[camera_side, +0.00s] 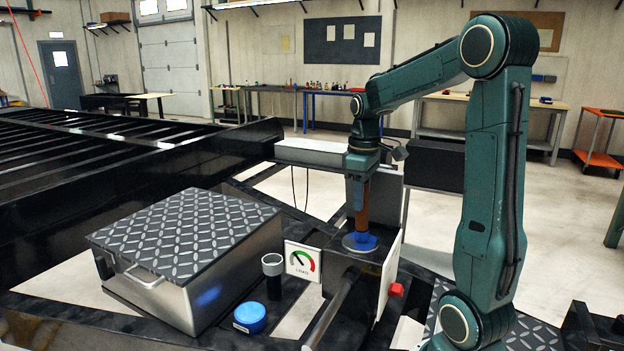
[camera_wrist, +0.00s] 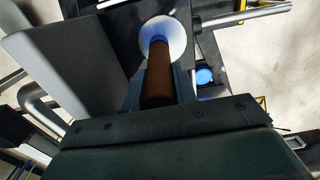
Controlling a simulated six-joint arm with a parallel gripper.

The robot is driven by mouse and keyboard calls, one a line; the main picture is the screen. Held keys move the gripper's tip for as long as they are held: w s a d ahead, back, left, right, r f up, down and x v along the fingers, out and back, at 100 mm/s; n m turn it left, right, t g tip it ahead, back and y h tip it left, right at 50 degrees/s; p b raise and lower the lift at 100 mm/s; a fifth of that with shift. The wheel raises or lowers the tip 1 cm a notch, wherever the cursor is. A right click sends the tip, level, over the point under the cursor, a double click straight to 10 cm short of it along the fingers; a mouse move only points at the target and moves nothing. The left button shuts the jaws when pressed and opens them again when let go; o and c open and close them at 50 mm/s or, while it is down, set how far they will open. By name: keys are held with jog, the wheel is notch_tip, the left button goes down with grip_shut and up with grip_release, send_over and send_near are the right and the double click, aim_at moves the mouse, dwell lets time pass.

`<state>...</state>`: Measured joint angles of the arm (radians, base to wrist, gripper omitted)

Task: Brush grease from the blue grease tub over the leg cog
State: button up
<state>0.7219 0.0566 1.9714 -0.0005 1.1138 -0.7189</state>
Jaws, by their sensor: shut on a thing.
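My gripper (camera_side: 362,180) points down and is shut on the brown handle of the brush (camera_side: 362,205). The handle also shows between the fingers in the wrist view (camera_wrist: 158,80). The brush is upright, its lower end at the leg cog (camera_side: 348,246), a pale round disc on the black frame. Blue shows around the brush's foot on the disc; I cannot tell how much is bristle and how much is grease. The wrist view shows the pale disc (camera_wrist: 175,45) around the blue brush end. The blue grease tub (camera_side: 249,317) stands apart, at lower left; it also shows in the wrist view (camera_wrist: 204,75).
A dark cup with a grey ring (camera_side: 272,265) stands behind the tub. A load gauge (camera_side: 302,261) is left of the disc. A large metal box with a treadplate lid (camera_side: 185,235) fills the left. A pale upright panel with a red knob (camera_side: 396,290) stands close right.

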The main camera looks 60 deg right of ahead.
jog(key=shift+w+f, duration=0.15)
jog(key=shift+w, duration=0.15)
jog(key=shift+w, duration=0.15)
jog(key=shift+w, duration=1.05)
jog(key=shift+s+f, duration=0.1)
jog(key=shift+s, duration=0.05)
dwell(0.3)
jog(key=shift+s, duration=1.15)
grip_shut()
jog(key=shift+s, duration=0.15)
jog(key=shift+s, duration=1.1)
jog(key=shift+s+a, duration=0.1)
